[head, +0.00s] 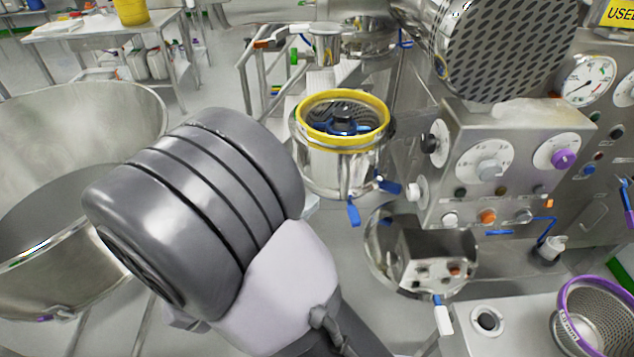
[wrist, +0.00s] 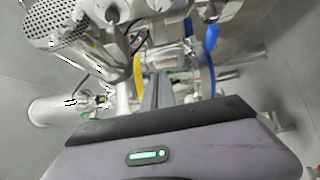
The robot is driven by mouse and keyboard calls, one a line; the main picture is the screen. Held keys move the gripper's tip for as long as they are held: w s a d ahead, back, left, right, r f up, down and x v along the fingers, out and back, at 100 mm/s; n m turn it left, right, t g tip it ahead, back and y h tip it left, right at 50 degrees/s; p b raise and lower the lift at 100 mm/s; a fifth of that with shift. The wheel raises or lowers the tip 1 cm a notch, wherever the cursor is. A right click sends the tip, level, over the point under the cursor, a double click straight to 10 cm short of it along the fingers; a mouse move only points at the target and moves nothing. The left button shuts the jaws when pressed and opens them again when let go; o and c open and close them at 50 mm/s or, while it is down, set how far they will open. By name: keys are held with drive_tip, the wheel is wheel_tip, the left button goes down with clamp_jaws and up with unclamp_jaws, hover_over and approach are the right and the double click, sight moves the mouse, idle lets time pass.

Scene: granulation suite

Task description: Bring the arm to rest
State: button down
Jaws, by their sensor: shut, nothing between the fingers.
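My gripper (wrist: 160,88) shows in the wrist view, its narrow grey fingers together and empty beyond the purple-grey housing. In the head view, my arm (head: 200,210) crosses the lower left and middle as a thick dark grey joint and a pale link. My gripper cannot be made out there. The fingers point toward steel equipment, with a blue handle and a yellow part close by in the picture. I cannot tell whether they touch anything.
A steel vessel with a yellow ring (head: 343,116) stands right of my arm. A large steel bowl (head: 80,105) is at left. A control panel (head: 505,165) with knobs fills the right. A purple-rimmed sieve (head: 600,318) sits at lower right. Grey floor (head: 218,85) shows behind my arm.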

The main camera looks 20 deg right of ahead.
drive_tip(key=s+d+f+m+g+y+b, duration=0.1)
drive_tip(key=s+d+f+m+g+y, duration=0.1)
drive_tip(key=s+d+m+g+y, duration=0.45)
drive_tip(key=s+d+f+m+g+y+b, duration=0.15)
drive_tip(key=s+g, duration=0.25)
drive_tip(key=s, duration=0.6)
drive_tip(key=w+a+r+m+t+y+b, duration=0.1)
drive_tip(key=a+r+m+t+y+b, duration=0.1)
drive_tip(key=a+t+y, duration=0.4)
wheel_tip(320, 180, up, 2)
drive_tip(key=a+m+y, duration=0.1)
drive_tip(key=a+y, duration=0.1)
drive_tip(key=y, duration=0.1)
drive_tip(key=shift+w+a+r+t, duration=0.15)
drive_tip(key=shift+w+a+t, duration=0.1)
drive_tip(key=shift+t, duration=0.1)
